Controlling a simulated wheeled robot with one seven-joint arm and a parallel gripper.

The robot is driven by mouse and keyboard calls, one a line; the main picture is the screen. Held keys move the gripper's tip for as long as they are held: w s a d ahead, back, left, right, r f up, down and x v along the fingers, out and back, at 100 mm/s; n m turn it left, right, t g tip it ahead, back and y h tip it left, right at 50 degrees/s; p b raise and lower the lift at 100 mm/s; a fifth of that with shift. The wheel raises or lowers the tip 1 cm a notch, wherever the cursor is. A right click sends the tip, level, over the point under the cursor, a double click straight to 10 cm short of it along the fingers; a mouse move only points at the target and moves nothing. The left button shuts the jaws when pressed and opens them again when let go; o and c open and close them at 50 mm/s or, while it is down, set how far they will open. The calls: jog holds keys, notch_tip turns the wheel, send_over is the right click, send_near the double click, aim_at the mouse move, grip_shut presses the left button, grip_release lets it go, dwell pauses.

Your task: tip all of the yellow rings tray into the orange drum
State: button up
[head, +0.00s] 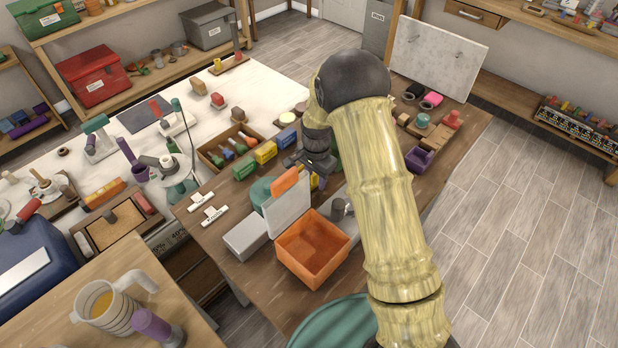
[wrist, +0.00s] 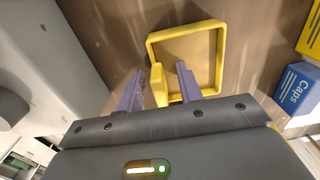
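The yellow tray (wrist: 215,28) shows in the wrist view as a square yellow rim with a brownish inside; I see no rings in it. A yellow tab (wrist: 160,86) on its near side lies between the two purple fingers of my gripper (wrist: 162,84). The fingers stand apart, with gaps beside the tab. In the head view my gripper (head: 314,172) hangs over the wooden table, and the tray is mostly hidden by it. The only large orange container is a square open box (head: 312,262), nearer than the gripper; it looks empty.
A grey upright panel (head: 290,212) stands behind the orange box, with a grey box (head: 245,238) at its left. Yellow and blue boxes (head: 266,152) stand left of my gripper. A blue Caps box (wrist: 296,88) is right of the tray. A purple bin (head: 419,158) sits at right.

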grip_shut()
notch_tip(320, 180, up, 10)
jog(key=shift+r+b, duration=0.1)
jog(key=shift+b, duration=0.9)
jog(key=c, duration=0.7)
grip_release()
grip_shut()
